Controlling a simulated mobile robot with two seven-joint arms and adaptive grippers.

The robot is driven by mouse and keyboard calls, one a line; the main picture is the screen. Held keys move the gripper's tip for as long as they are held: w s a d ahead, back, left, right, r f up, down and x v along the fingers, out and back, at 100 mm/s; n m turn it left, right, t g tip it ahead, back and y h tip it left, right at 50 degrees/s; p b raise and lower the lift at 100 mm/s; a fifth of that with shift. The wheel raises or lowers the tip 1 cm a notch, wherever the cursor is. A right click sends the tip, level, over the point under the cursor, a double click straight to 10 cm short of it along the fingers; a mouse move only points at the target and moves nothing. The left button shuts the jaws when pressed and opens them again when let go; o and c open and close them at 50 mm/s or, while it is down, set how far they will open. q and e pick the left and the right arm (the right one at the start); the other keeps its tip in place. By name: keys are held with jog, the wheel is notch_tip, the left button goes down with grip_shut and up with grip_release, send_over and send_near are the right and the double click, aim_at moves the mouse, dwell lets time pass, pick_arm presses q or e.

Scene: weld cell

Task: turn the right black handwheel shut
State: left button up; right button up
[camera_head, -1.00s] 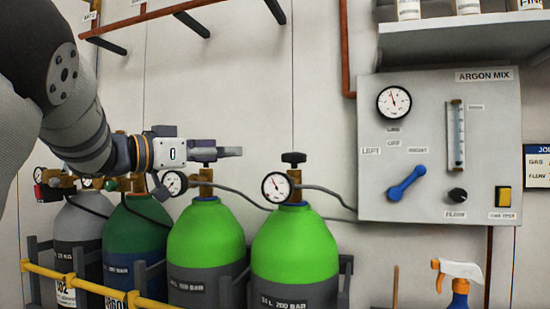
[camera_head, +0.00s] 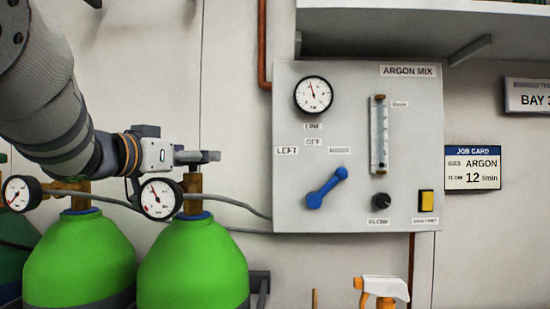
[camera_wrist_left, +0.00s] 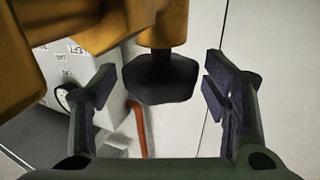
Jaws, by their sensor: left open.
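The right black handwheel shows in the left wrist view (camera_wrist_left: 160,80) as a dark knob on a brass valve stem. It lies between the two fingers of my left gripper (camera_wrist_left: 158,88), which is open with a visible gap on each side. In the head view my left gripper (camera_head: 205,157) is at the top of the right green cylinder's brass valve (camera_head: 192,185) and hides the handwheel. The right green cylinder (camera_head: 193,265) stands upright, with its gauge (camera_head: 158,198) to the left of the valve. My right gripper is not in view.
Another green cylinder (camera_head: 78,262) with a gauge (camera_head: 20,193) stands to the left. A grey hose (camera_head: 235,203) runs to the argon panel (camera_head: 357,215), which has a blue lever (camera_head: 327,188). A spray bottle (camera_head: 382,288) is at the lower right.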

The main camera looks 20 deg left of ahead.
pick_arm(q)
jog(key=shift+w, duration=0.3)
jog(key=shift+s+a, duration=0.1)
jog(key=shift+s, duration=0.2)
jog(key=c, duration=1.2)
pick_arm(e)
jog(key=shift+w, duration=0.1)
